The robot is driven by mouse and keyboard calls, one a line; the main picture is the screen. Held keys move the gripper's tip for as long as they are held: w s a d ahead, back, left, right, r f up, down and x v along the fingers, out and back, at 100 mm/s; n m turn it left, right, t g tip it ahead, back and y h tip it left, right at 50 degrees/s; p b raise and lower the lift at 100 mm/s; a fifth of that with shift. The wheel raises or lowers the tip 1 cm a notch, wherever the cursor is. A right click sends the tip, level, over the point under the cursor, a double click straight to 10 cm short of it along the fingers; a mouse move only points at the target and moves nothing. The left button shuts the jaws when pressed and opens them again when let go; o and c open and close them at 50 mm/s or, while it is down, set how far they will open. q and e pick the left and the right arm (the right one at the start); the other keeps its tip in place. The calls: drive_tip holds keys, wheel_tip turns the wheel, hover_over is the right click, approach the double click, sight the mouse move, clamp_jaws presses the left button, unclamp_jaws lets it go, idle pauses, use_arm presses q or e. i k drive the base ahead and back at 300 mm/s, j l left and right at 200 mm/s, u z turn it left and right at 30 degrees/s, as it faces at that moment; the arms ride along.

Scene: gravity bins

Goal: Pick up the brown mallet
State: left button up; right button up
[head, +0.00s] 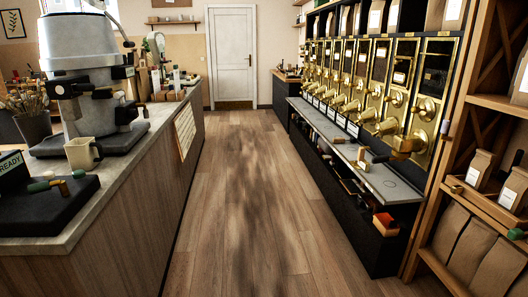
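A small brown object (363,158), which looks like a mallet with a light wooden head and a dark handle to its right, lies on the grey ledge (393,186) below the brass-fronted bins. It is small in the head view, so I cannot be certain it is the brown mallet. Neither of my grippers shows in the head view.
Wooden floor (240,200) runs clear between the counters to a white door (232,55). The left counter carries a grey machine (85,45), a cream mug (81,153) and a black mat (45,208) with a green-handled tool. A red-orange box (385,222) sits below the ledge.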

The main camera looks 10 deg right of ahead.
sight(353, 140)
drive_tip(key=i, duration=2.9)
drive_tip(key=i+z, duration=0.25)
drive_tip(key=i, duration=0.2)
drive_tip(key=i+j+z, duration=0.3)
drive_tip(key=i, duration=0.2)
drive_tip(key=i+j+z, duration=0.25)
drive_tip(key=i, duration=0.2)
drive_tip(key=i+j+z, duration=0.25)
drive_tip(key=z, duration=0.15)
drive_tip(key=i+j+z, duration=0.55)
drive_tip(key=j+z, duration=0.15)
drive_tip(key=z, duration=0.15)
drive_tip(key=i+j+z, duration=0.15)
drive_tip(key=j+z, duration=0.3)
